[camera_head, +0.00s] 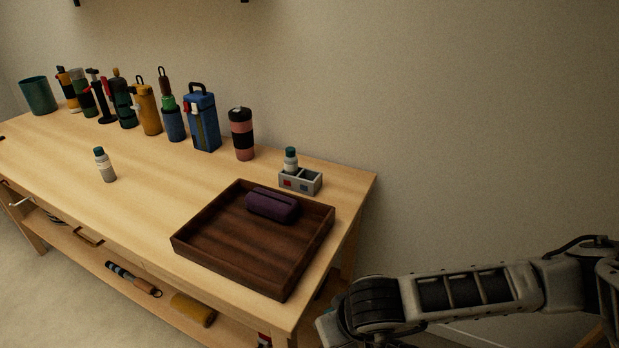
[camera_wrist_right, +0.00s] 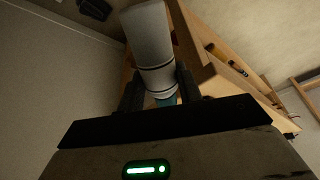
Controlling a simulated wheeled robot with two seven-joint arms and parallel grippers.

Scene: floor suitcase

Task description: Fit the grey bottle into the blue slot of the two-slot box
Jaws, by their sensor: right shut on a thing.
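The two-slot box (camera_head: 300,187) stands near the back right of the table, with a red mark on the left of its front and a blue mark on the right. A bottle with a teal cap (camera_head: 290,159) stands in the red-marked slot; the blue-marked slot looks empty. In the right wrist view my right gripper (camera_wrist_right: 159,92) is shut on a pale grey bottle (camera_wrist_right: 149,38) with dark bands and a teal end towards the palm. That gripper and bottle do not show in the head view. My left gripper is not in view.
Another pale bottle (camera_head: 105,166) stands on the left of the table. A dark wooden tray (camera_head: 235,262) with a purple case (camera_head: 272,204) lies in front of the box. Flasks, a blue container (camera_head: 203,120) and a green bin (camera_head: 38,96) line the back.

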